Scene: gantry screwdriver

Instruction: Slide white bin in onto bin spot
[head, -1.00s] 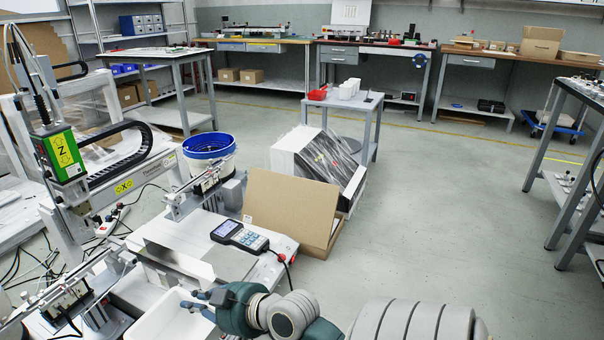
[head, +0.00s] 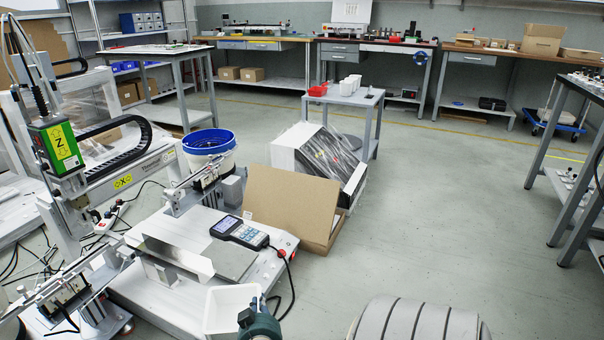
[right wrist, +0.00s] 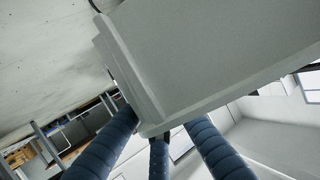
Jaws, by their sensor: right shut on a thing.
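The white bin (head: 229,306) is at the bottom middle of the head view, in front of the gantry's white base plate (head: 206,226) near its right front corner. My right gripper (head: 248,316) is at the bin's right side and shut on it. In the right wrist view the bin's pale wall (right wrist: 215,50) fills the top, with the blue ribbed fingers (right wrist: 158,128) at its edge. Whether the bin rests on anything is hidden. I cannot make out a marked bin spot. My left gripper is not in view.
The gantry screwdriver (head: 60,155) stands at the left, with a metal sheet and a handheld controller (head: 239,232) on its base. A black cable hangs near the bin. An open cardboard box (head: 290,208) and a blue-rimmed bucket (head: 209,150) stand behind.

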